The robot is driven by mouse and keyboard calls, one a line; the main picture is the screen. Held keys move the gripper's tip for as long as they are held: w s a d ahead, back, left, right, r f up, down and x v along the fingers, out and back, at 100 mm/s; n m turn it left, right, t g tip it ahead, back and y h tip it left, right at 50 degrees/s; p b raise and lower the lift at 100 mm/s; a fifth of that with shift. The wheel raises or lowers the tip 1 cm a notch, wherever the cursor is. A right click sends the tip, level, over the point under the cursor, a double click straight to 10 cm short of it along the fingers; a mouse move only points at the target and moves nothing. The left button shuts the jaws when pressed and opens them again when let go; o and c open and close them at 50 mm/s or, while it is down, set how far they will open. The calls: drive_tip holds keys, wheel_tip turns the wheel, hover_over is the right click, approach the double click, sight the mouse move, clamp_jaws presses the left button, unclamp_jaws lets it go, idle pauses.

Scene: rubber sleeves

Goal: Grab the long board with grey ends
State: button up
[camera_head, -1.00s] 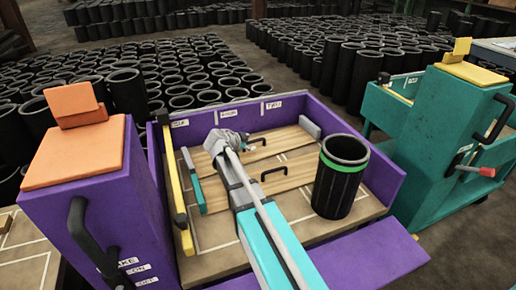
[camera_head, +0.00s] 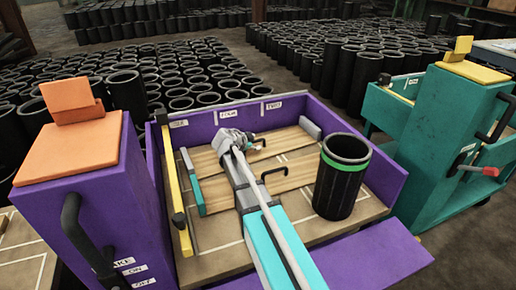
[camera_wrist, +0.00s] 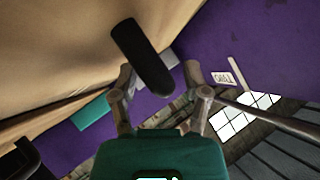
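The long board with grey ends (camera_head: 222,157) lies at the back of the purple cart's bed, with a grey block (camera_head: 310,129) at its right end. Its black handle (camera_head: 260,142) is partly hidden by my gripper (camera_head: 248,145), which is over the board. In the wrist view my gripper (camera_wrist: 160,84) is open, its fingers apart. A black handle bar (camera_wrist: 141,58) shows beyond the fingertips, between them in the picture; I cannot tell if they touch it. A second board (camera_head: 220,195) with a teal left end (camera_head: 196,190) lies in front.
A black cylinder with a green band (camera_head: 341,177) stands on the bed at the right, close to the boards. Purple walls (camera_head: 350,118) rise behind and right. A yellow bar (camera_head: 174,185) runs along the left. A purple block with an orange top (camera_head: 85,200) stands left.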

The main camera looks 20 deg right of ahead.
clamp_jaws()
drive_tip(key=shift+r, duration=0.1)
idle(0.4)
wheel_tip(320, 180, up, 18)
drive_tip(key=p, duration=1.8)
